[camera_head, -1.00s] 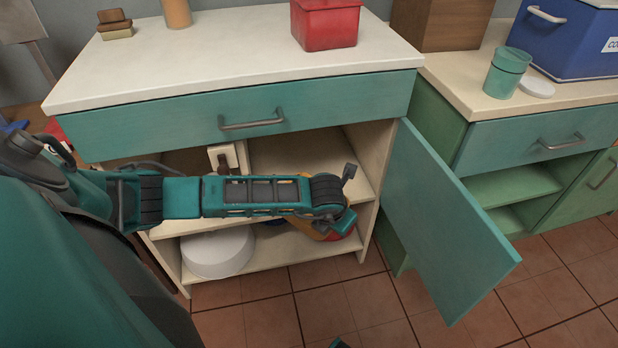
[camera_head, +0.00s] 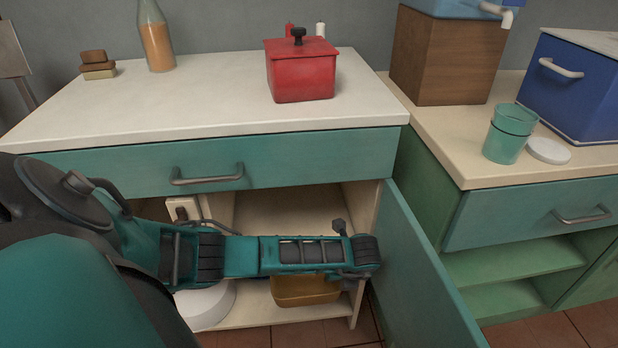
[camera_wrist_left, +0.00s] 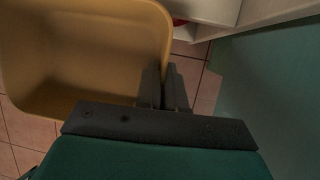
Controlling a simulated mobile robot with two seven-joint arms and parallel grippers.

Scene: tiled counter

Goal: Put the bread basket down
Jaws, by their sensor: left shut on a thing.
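The bread basket is a tan-yellow bin (camera_head: 305,290), partly hidden below my left forearm in the head view, in front of the open cabinet. In the left wrist view the basket (camera_wrist_left: 90,50) fills the upper left and looks empty inside. My left gripper (camera_wrist_left: 165,85) is shut on the basket's rim at its right side. In the head view my left gripper's fingers are hidden by the arm. My right gripper is in neither view.
The white countertop (camera_head: 200,90) holds a red lidded box (camera_head: 302,75), a bottle (camera_head: 157,45) and small stacked blocks (camera_head: 97,65), with clear room between. A teal door (camera_head: 420,270) stands open to the right. A white round container (camera_head: 205,303) sits on the lower shelf.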

